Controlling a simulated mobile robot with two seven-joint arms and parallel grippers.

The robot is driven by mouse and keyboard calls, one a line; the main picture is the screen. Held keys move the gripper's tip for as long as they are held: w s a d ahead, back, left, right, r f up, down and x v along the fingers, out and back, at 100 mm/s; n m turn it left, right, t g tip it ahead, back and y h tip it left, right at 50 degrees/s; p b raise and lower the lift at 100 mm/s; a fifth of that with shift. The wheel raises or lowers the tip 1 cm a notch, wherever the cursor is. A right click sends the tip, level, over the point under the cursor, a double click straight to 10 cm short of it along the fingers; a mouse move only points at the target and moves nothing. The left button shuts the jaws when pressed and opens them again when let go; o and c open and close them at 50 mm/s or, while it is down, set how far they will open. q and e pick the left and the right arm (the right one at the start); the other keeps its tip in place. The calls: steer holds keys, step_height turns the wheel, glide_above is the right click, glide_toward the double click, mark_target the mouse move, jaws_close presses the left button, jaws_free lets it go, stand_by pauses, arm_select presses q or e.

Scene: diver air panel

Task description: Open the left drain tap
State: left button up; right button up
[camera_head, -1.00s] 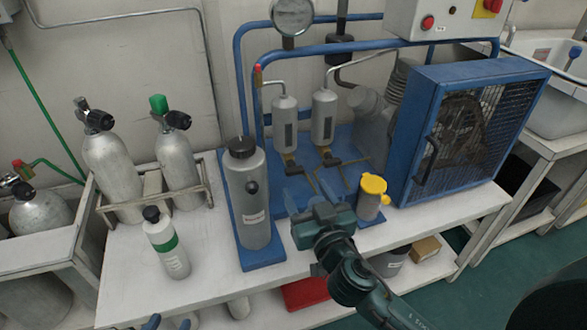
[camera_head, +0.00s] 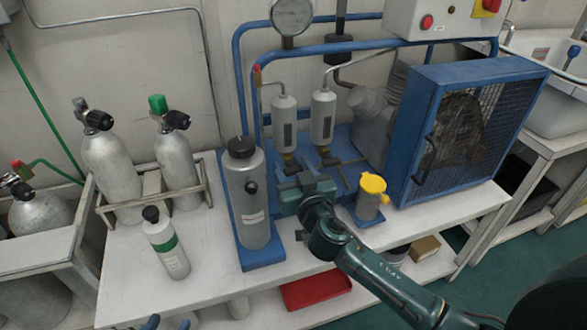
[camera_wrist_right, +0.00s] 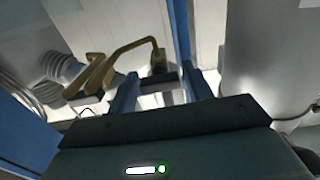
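The left drain tap (camera_head: 289,164) is a brass valve with a dark handle below the left grey separator (camera_head: 284,122). My right gripper (camera_head: 294,178) is low in front of it and open. In the right wrist view the two bluish fingers of my right gripper (camera_wrist_right: 160,88) stand apart, with the dark handle of the left drain tap (camera_wrist_right: 165,79) showing between their tips. I cannot tell whether they touch it. The right drain tap (camera_head: 329,158) is beside it, and in the wrist view (camera_wrist_right: 88,82) lies left of the fingers. My left gripper's (camera_head: 168,323) tips show apart at the bottom edge.
A tall grey filter cylinder (camera_head: 246,200) stands close left of my right gripper. A yellow-topped grey canister (camera_head: 370,198) stands close to its right. The blue compressor frame (camera_head: 418,130) is further right. A white bottle with a green band (camera_head: 166,243) stands on the bench's left.

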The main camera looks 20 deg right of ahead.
steer(key=c, duration=0.8)
steer(key=shift+o, duration=0.2)
steer(key=shift+n, duration=0.3)
steer(key=n, duration=0.3)
steer(key=shift+n, duration=0.3)
steer(key=n+p, duration=0.1)
steer(key=n, duration=0.2)
steer(key=shift+a+n, duration=0.1)
steer(key=shift+n, duration=0.2)
steer(key=n+p, duration=0.1)
steer(key=n, duration=0.2)
steer(key=shift+n, duration=0.3)
steer(key=n, duration=0.3)
steer(key=shift+n+p, duration=0.3)
steer(key=shift+p, duration=0.05)
arm_select(q)
steer(key=r, duration=0.2)
steer(key=a+r+n, duration=0.1)
steer(key=shift+s+r+t, duration=0.1)
steer(key=shift+s+t, duration=0.2)
steer(key=shift+s, duration=0.05)
arm_select(e)
steer(key=shift+n, duration=0.5)
